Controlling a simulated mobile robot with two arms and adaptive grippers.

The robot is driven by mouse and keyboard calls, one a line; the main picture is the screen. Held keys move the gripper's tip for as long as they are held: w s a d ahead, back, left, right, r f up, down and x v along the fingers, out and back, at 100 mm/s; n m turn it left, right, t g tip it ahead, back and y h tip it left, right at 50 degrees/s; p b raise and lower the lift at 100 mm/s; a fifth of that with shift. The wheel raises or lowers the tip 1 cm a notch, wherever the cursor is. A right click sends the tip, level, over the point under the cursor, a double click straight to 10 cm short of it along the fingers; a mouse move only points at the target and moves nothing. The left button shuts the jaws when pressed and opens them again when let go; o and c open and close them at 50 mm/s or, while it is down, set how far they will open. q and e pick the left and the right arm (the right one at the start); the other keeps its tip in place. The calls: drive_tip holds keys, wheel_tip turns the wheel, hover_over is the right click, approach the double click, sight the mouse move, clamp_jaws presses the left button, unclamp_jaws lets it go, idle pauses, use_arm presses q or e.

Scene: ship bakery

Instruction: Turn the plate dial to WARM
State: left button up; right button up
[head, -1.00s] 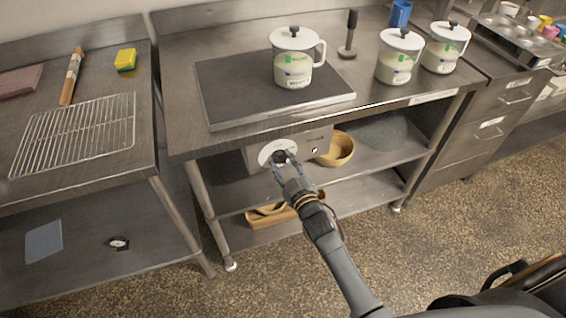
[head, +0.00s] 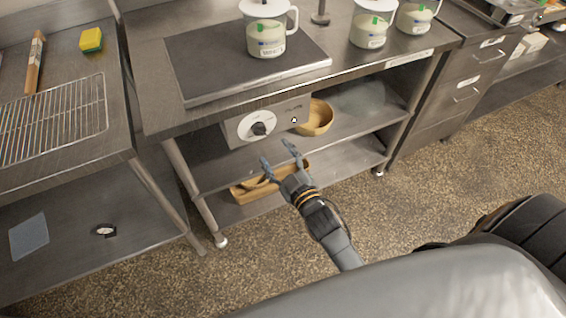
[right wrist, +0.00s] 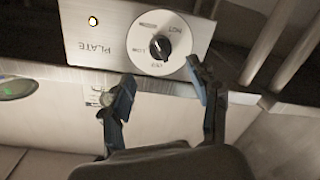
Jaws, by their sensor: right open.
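The plate dial (head: 258,129) is a black knob on a white disc, on the metal control panel (head: 289,117) under the worktop. In the right wrist view the dial (right wrist: 160,45) appears upside down beside the word PLATE, with small labels around it. I cannot read surely which label the knob points to. A small indicator light (right wrist: 92,21) shows bright on the panel. My right gripper (head: 276,152) is open and empty, below and in front of the dial, apart from it. Its fingers (right wrist: 162,73) also show in the right wrist view. My left gripper is out of view.
The dark hot plate (head: 205,63) lies on the worktop with a white lidded jug (head: 264,38) on it. A wooden bowl (head: 318,117) stands right of the panel, and a wooden tray (head: 242,193) sits on the shelf below. Open floor lies in front.

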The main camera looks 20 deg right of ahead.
drive_tip(key=s, duration=0.3)
drive_tip(key=shift+s+d+r, duration=0.1)
drive_tip(key=shift+s+d, duration=0.05)
drive_tip(key=shift+s, duration=0.15)
